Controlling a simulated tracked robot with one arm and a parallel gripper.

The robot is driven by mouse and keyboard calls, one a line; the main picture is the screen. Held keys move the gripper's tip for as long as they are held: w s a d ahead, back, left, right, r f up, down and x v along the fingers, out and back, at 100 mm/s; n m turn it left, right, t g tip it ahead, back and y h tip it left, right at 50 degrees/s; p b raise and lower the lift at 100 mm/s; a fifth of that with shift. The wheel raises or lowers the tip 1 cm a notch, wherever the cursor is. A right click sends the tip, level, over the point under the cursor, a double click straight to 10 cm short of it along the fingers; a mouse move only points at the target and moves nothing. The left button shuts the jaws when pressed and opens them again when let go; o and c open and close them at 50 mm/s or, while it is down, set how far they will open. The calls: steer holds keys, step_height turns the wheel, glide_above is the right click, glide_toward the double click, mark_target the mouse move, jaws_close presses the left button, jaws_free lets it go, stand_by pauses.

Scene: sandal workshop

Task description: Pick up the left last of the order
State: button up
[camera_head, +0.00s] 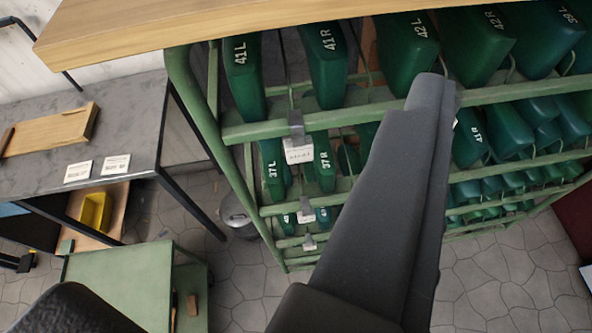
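Green shoe lasts with white size marks stand in rows on a green rack (350,113). The top row shows 41L (243,80), 41R (327,70), 42L (408,55), 42R (478,42) and one that seems to read 39L (550,40). Below are 37L (272,172) and 37R (322,165). No order size is readable, so I cannot tell which left last is the order's. My gripper (428,95) shows as a long dark grey shape before the rack, hiding some lower lasts. I see no last in it, and its opening is unclear.
A wooden top (180,22) crosses above the rack. At left is a grey table (130,120) with a wooden board (50,130) and two labels. A yellow bin (95,212) and a green cabinet (120,280) stand lower. Stone floor (490,290) shows at lower right.

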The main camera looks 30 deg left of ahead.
steer(key=w+f+n+g+y+b, duration=0.1)
steer(key=w+f, duration=0.3)
steer(key=f, duration=0.4)
steer(key=w+f+n+b, duration=0.1)
steer(key=w+f, duration=0.2)
steer(key=f, duration=0.6)
steer(key=n+g+y+b, duration=0.2)
steer(key=n+g+y, duration=0.15)
steer(key=y, duration=0.35)
glide_toward(277, 193)
steer(key=shift+n+t+h, duration=0.3)
steer(key=shift+n+t, duration=0.05)
steer(key=shift+t, duration=0.1)
steer(key=b+x, duration=0.1)
steer(key=x, duration=0.1)
steer(key=b+x, duration=0.1)
steer(key=x, duration=0.2)
steer(key=shift+s+a+f, duration=0.1)
steer(key=shift+s+a, duration=0.1)
steer(key=shift+a, duration=0.05)
steer(key=shift+b+x, duration=0.9)
steer(key=shift+x, duration=1.5)
steer(key=shift+w+a+f, duration=0.3)
steer(key=shift+w+a, duration=0.05)
steer(key=shift+w, duration=0.1)
steer(key=c, duration=0.7)
